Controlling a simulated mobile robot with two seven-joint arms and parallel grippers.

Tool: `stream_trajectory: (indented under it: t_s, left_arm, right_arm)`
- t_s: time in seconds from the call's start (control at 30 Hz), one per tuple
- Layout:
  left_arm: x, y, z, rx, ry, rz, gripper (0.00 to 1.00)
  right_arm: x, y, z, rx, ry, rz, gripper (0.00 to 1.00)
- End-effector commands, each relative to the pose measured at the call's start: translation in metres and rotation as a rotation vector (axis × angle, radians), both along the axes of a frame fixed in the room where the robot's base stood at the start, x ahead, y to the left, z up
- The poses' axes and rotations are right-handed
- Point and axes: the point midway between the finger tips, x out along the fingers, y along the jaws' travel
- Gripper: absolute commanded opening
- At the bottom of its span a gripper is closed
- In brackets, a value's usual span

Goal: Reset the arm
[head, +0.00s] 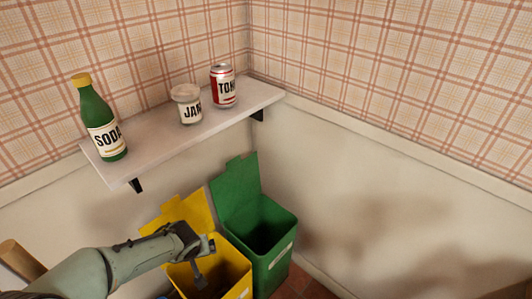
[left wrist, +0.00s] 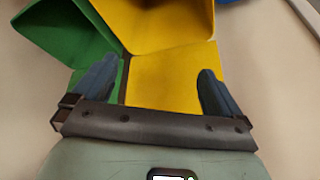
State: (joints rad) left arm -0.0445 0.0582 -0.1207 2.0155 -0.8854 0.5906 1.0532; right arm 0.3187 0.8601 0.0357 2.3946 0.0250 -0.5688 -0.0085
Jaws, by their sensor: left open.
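My left arm comes in from the lower left in the head view. Its left gripper (head: 206,262) is over the front of the yellow bin (head: 240,290), pointing downward. In the left wrist view the left gripper (left wrist: 157,84) has its two dark fingers wide apart with nothing between them. The yellow bin (left wrist: 170,78) and the green bin (left wrist: 58,32) show beyond the fingers. My right gripper is not in view.
A wall shelf (head: 160,142) holds a green soda bottle (head: 98,118), a white jar (head: 187,105) and a red-and-white can (head: 222,88). The green bin (head: 270,250) stands open beside the yellow one. A brown object (head: 18,258) is at the left edge. Bare wall lies to the right.

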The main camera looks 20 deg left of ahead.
Motion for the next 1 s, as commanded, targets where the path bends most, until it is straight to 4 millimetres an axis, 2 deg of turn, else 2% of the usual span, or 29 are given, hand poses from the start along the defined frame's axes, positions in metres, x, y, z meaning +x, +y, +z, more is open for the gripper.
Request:
stream_trajectory:
  t_s: [0.13, 0.27, 0.43, 0.6, 0.8, 0.9, 1.0]
  left_arm:
    - [-0.004, -0.007, -0.006, -0.019, 0.023, -0.023, 1.00]
    - [-0.022, -0.037, -0.031, -0.104, 0.103, -0.106, 1.00]
    - [-0.071, -0.093, -0.076, -0.284, 0.221, -0.225, 1.00]
    - [-0.133, -0.139, -0.105, -0.431, 0.298, -0.269, 1.00]
    - [-0.202, -0.173, -0.113, -0.508, 0.361, -0.266, 1.00]
    - [-0.225, -0.181, -0.111, -0.513, 0.383, -0.262, 1.00]
    - [-0.239, -0.184, -0.109, -0.510, 0.396, -0.263, 1.00]
  right_arm:
    - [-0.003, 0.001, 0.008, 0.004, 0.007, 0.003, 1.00]
    - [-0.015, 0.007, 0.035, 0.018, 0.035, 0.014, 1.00]
    - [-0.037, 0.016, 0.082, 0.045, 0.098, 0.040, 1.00]
    - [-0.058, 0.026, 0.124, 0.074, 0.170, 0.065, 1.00]
    - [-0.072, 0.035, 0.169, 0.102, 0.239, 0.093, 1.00]
    - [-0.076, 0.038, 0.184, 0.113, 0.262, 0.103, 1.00]
    - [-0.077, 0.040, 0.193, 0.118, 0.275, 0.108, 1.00]
